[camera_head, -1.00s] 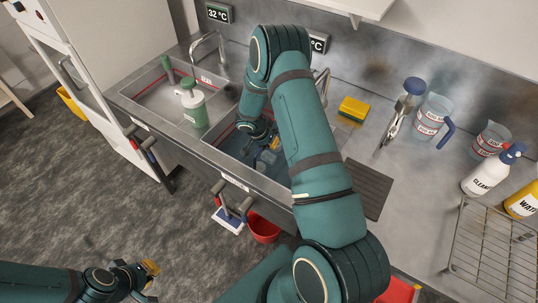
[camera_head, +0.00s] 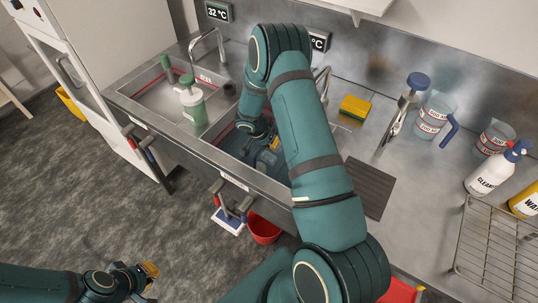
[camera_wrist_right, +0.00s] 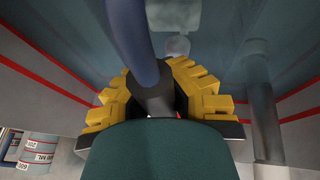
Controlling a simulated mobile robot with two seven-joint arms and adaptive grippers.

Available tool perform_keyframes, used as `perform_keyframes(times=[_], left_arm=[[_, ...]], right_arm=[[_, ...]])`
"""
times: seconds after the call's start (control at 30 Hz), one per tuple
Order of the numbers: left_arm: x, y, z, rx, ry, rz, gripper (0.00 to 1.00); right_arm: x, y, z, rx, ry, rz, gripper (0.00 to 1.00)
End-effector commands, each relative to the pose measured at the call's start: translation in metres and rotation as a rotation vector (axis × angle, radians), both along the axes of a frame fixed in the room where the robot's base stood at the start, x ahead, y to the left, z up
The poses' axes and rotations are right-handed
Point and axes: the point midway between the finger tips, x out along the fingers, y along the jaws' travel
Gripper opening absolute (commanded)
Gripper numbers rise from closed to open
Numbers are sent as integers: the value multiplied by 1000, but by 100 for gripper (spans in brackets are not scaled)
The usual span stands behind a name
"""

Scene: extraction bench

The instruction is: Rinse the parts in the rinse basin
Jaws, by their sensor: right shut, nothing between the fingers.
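The right-hand basin (camera_head: 225,140) holds bluish water, with a red line along its wall. My right arm reaches down into it and hides much of it. My right gripper (camera_head: 266,158) is low in this basin; its yellow fingers are shut in the right wrist view (camera_wrist_right: 160,85). A dark blue bar (camera_wrist_right: 132,40) crosses in front of them there; I cannot tell what it belongs to. A pale rounded item (camera_wrist_right: 177,45) lies just beyond the fingertips, too blurred to name. My left gripper (camera_head: 152,282) is low over the floor, fingers apart and empty, far from the basins.
A yellow-green sponge (camera_head: 354,107), measuring jugs (camera_head: 434,115), a cleaner bottle (camera_head: 490,172) and a wire rack (camera_head: 495,245) stand on the counter. A red bucket (camera_head: 263,229) is on the floor.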

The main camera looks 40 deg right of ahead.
Motion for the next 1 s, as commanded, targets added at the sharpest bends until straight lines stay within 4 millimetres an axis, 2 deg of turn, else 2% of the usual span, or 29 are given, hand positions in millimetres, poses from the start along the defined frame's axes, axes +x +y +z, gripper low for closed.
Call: perform_keyframes(times=[1.0], left_arm=[[0,-1,-8,3,1,0,0]], right_arm=[[0,0,9,-1,0,0,0]])
